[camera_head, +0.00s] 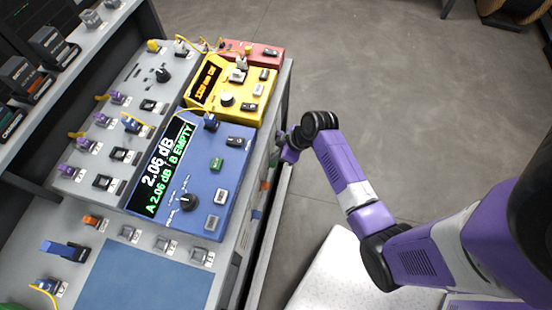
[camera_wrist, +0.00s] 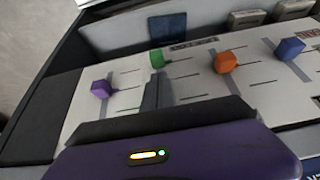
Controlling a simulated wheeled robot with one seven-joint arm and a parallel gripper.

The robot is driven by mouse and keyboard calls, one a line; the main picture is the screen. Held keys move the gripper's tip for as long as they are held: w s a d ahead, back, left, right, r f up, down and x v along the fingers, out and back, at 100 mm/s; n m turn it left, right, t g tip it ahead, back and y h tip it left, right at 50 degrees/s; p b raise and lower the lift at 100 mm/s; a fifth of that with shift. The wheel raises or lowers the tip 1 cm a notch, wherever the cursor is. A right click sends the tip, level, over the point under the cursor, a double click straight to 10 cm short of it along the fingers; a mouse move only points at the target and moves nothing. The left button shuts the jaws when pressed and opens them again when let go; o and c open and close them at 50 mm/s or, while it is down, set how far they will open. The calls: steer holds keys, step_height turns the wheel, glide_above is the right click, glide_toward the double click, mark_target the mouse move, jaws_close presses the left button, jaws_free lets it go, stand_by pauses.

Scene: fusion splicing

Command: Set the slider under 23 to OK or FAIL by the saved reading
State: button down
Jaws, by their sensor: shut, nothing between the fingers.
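In the wrist view a pale panel holds a row of sliders in slots: a purple knob (camera_wrist: 102,88), a green knob (camera_wrist: 157,58), an orange knob (camera_wrist: 225,62) and a blue knob (camera_wrist: 290,47). Their number labels are not readable, so I cannot tell which is under 23. My gripper (camera_wrist: 157,82) is shut and empty, its dark fingertips just below the green knob; contact cannot be told. In the head view my gripper (camera_head: 284,150) is at the bench's front edge, partly hidden by my arm. The blue meter (camera_head: 225,180) has a display (camera_head: 163,170) reading "2.06 dB" and "A 2.06 dB B EMPTY".
A yellow device (camera_head: 245,98) and a red one (camera_head: 272,50) stand behind the blue meter. A grey panel (camera_head: 130,85) with several plugs lies to the left, near a blue mat (camera_head: 145,275). The floor (camera_head: 400,90) right of the bench is open.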

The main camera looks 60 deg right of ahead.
steer(key=s+d+p, duration=0.1)
steer(key=s+d, duration=0.1)
steer(key=s, duration=0.4)
steer(key=shift+s+d, duration=0.2)
steer(key=shift+s, duration=0.1)
stand_by(0.8)
